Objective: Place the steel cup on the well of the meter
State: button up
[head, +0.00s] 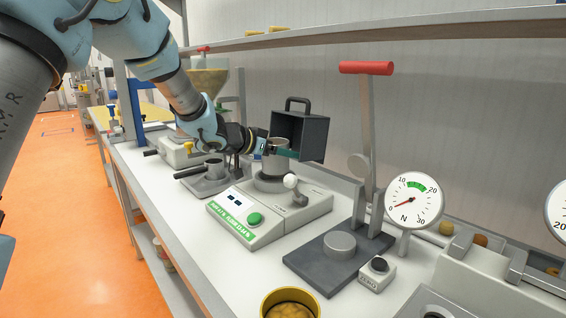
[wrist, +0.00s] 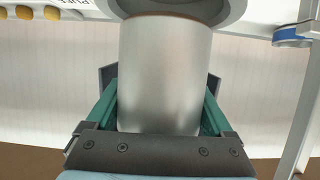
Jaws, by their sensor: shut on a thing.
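The steel cup (head: 275,158) is upright in my gripper (head: 282,152). In the wrist view the cup (wrist: 163,75) fills the middle, with a green finger of my gripper (wrist: 160,112) on each side. The wrist view shows a round grey rim (wrist: 228,12) at the cup's far end. I cannot tell whether cup and well touch.
An open dark hood with a handle (head: 312,135) is close behind the gripper. A press with a red handle (head: 366,68) and a dial gauge (head: 413,200) are further right. A portafilter-like device (head: 207,180) is left.

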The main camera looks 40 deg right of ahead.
aim_at(282, 163)
jog(key=shift+f, duration=1.75)
jog(key=shift+f, duration=0.2)
jog(key=o, duration=1.2)
jog(key=shift+r, duration=0.2)
jog(key=shift+a+r, duration=0.1)
jog(key=shift+a, duration=0.2)
jog(key=b+v, duration=0.1)
jog(key=v, duration=1)
jog(key=shift+a+r, duration=0.15)
jog(key=shift+a, duration=0.05)
jog(key=shift+w+a, duration=0.1)
jog(key=shift+w, duration=0.05)
